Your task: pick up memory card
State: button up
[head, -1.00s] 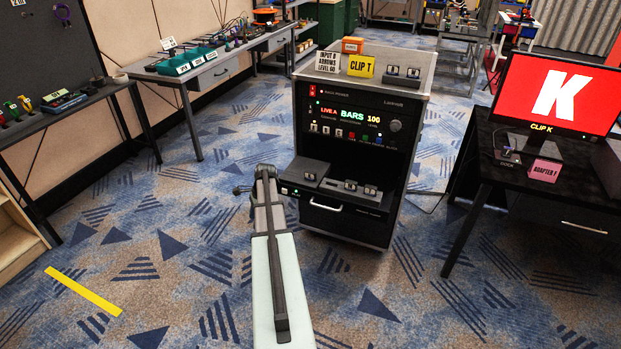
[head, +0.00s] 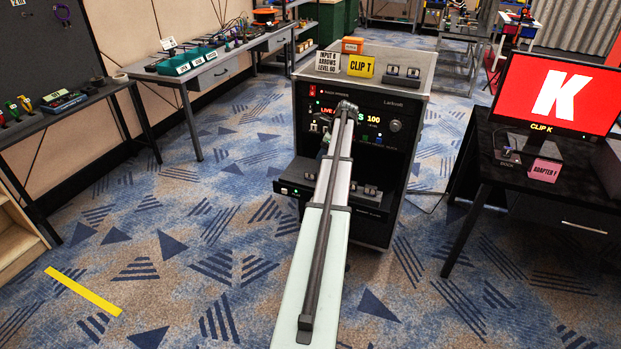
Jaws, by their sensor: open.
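I cannot make out a memory card for certain. Small dark holders with pale pieces in them (head: 403,72) sit on top of the rack cart (head: 440,100), at the right. More small pale pieces show on the cart's lower black deck (head: 368,190), partly behind my arm. My gripper (head: 326,143) is small and dark at the far end of my arm, in front of the cart's control panel. It is open, and I see nothing held in it. My arm hides part of the panel and of the lower deck.
A "CLIP T" sign (head: 360,66), a white sign (head: 328,62) and an orange box (head: 352,45) stand on the cart. A desk with a "K" monitor (head: 560,95) is at the right. Worktables line the left wall. Carpet between is open.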

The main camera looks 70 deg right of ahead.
aim_at(311, 172)
jog(key=x, duration=0.7)
jog(key=shift+w+f, duration=0.1)
jog(key=shift+f, duration=0.1)
jog(key=shift+w+x, duration=0.25)
jog(key=shift+x, duration=2.35)
jog(key=shift+a+r, duration=0.1)
jog(key=shift+c, duration=0.3)
grip_shut()
